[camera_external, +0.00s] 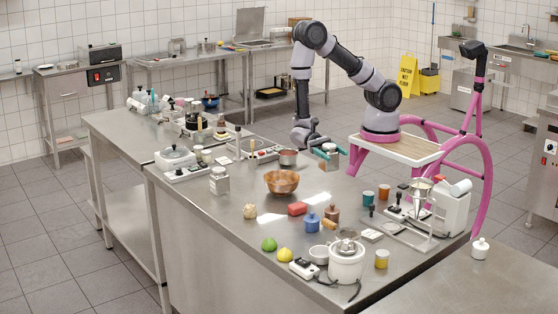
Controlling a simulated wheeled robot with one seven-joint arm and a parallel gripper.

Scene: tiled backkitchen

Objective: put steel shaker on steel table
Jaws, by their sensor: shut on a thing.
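My gripper (325,152) is at the far right edge of the steel table (235,217), on the side nearest my base. It is shut on a small steel-grey thing, which looks like the steel shaker (330,147). The fingers partly hide it, and I cannot tell whether its bottom touches the table. The table has a bare stretch in front of the wooden bowl (282,182).
A scale-like device (174,158) is farther left.

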